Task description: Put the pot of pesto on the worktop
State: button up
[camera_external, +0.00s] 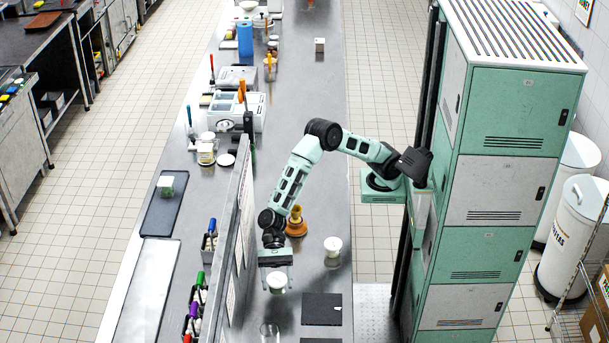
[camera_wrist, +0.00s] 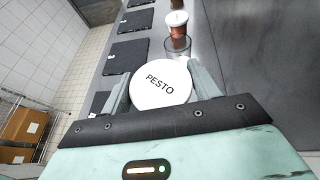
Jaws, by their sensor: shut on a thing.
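The pot of pesto (camera_wrist: 160,92) has a round white lid marked PESTO, seen from above in the wrist view. My gripper (camera_wrist: 158,88) is shut on it, with one finger on each side. In the external view the pot (camera_external: 277,284) hangs upright below my gripper (camera_external: 276,275), over the near part of the worktop. The lid and gripper hide most of its body. I cannot tell how far its base is above the surface. The worktop (camera_external: 302,95) is a long grey metal counter.
A clear glass (camera_external: 269,331) and dark square mats (camera_external: 321,309) are close by on the worktop. A white-lidded pot (camera_external: 333,245) and an orange-brown knobbed object (camera_external: 296,224) stand farther back. An upright panel (camera_external: 238,235) with papers is at left. The worktop's far stretch is mostly clear.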

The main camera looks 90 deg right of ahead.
jog(key=shift+w+a+r+m+t, duration=0.25)
jog(key=shift+w+a+m+t, duration=0.1)
jog(key=shift+a+t, duration=0.1)
jog(key=shift+w+a+r+m+t, duration=0.2)
jog(key=shift+w+a+m+t, duration=0.15)
jog(key=shift+a, duration=0.1)
notch_tip(320, 180, down, 5)
jog(key=shift+w+a, duration=0.1)
jog(key=shift+a, duration=0.05)
jog(key=shift+f, duration=2.35)
jog(key=shift+f, duration=0.1)
jog(key=shift+f, duration=0.1)
jog(key=o, duration=1)
